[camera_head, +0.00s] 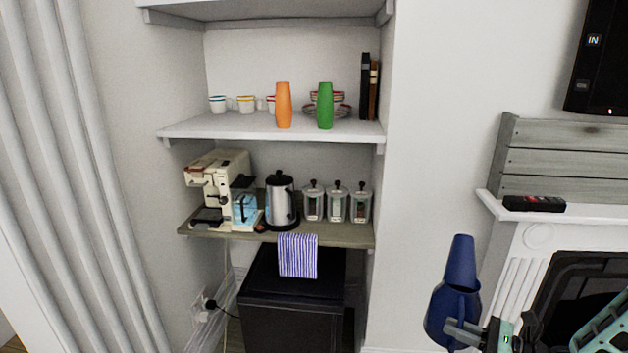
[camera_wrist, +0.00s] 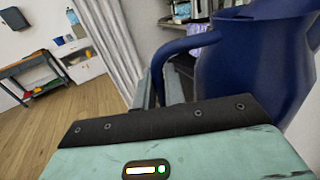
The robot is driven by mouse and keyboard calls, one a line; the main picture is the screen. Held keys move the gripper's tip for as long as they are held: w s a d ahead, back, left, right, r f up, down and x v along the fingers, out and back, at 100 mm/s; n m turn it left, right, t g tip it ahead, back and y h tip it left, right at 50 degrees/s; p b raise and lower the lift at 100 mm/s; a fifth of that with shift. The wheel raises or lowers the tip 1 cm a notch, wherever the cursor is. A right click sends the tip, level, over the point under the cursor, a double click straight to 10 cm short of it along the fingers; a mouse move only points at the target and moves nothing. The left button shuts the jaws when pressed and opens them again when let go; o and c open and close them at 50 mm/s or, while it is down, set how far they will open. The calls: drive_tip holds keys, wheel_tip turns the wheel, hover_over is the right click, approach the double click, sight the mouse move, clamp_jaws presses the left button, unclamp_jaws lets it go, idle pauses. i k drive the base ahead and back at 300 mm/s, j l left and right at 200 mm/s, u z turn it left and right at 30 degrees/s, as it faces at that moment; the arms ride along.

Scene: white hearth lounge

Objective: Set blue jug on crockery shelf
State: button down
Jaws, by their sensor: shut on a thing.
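The blue jug (camera_head: 456,295) is at the lower right of the head view, upright with a slight tilt, in front of the fireplace side. My gripper (camera_head: 464,333) is shut on it low down. The crockery shelf (camera_head: 190,129) is the white middle shelf in the alcove. It bears cups (camera_head: 246,104), stacked bowls (camera_head: 338,103), an orange vase (camera_head: 283,106), a green vase (camera_head: 325,106) and books (camera_head: 369,88).
The lower wooden shelf (camera_head: 345,236) holds a coffee machine (camera_head: 218,180), a kettle (camera_head: 280,202) and glass jars (camera_head: 337,204). A striped cloth (camera_head: 297,256) hangs from its edge. The mantelpiece (camera_head: 540,216) stands at right.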

sight(225, 123)
drive_tip(key=i+j+z, duration=0.1)
drive_tip(key=j, duration=0.55)
drive_tip(key=i+j+z, duration=0.1)
drive_tip(key=j, duration=0.6)
drive_tip(key=i+j+z, duration=0.15)
drive_tip(key=j, duration=0.5)
